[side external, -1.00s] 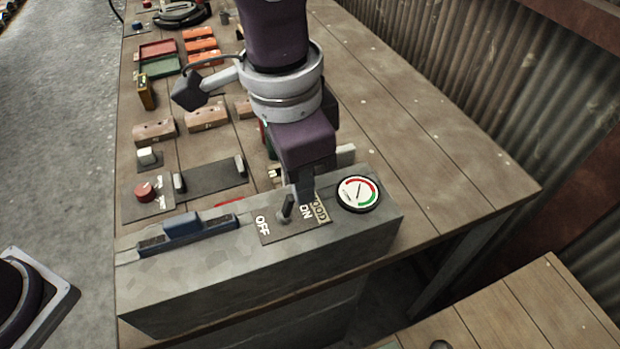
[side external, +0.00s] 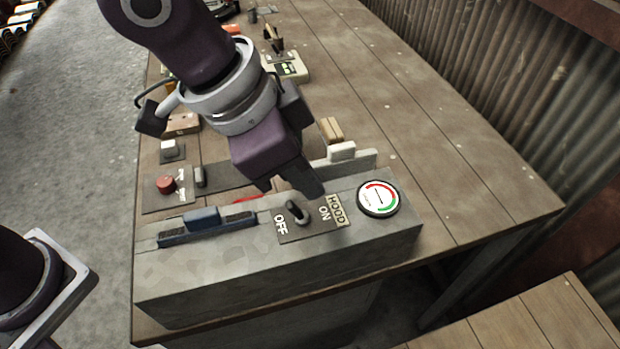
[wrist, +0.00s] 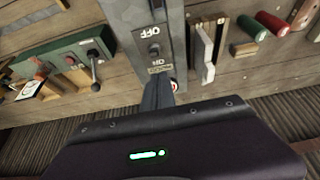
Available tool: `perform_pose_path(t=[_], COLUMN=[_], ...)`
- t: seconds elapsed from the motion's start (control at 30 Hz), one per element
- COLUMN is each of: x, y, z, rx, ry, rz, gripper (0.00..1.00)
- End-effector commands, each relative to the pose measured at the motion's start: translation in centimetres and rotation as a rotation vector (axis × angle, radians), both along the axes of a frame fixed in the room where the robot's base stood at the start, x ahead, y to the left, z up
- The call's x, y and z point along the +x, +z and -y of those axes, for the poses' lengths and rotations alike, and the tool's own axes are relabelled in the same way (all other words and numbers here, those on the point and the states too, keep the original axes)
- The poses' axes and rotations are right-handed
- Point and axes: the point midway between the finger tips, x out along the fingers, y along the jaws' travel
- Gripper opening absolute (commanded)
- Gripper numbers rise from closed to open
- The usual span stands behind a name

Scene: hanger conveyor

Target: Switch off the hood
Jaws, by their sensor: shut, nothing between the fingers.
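The hood switch (side external: 297,212) is a small dark toggle on a plate marked OFF, ON and HOOD, on top of a grey box (side external: 240,270). Its lever leans towards the OFF side. My gripper (side external: 316,190) is shut and empty, just behind the lever near the ON label, with a small gap seeming to lie between them. In the wrist view, the shut fingers (wrist: 158,92) point towards the switch (wrist: 154,50), close to the ON label. Whether the fingertips touch the plate cannot be told.
A round red-and-green gauge (side external: 378,198) sits right of the switch. A blue slider (side external: 204,217) is on the box's left. A red button (side external: 166,184) stands behind it. The bench's right side (side external: 470,190) is clear.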

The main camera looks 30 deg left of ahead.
Motion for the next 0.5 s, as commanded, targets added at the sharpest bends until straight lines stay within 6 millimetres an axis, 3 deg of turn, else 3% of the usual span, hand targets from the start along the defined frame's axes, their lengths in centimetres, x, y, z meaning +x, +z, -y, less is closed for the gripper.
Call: perform_pose_path(t=[0.33,0.5], x=[0.1,1.6], y=[0.2,1.2], z=[0.1,1.6], rx=[-0.001,-0.002], ry=[0.0,0.0], rz=[-0.001,0.0], gripper=[0.0,0.0])
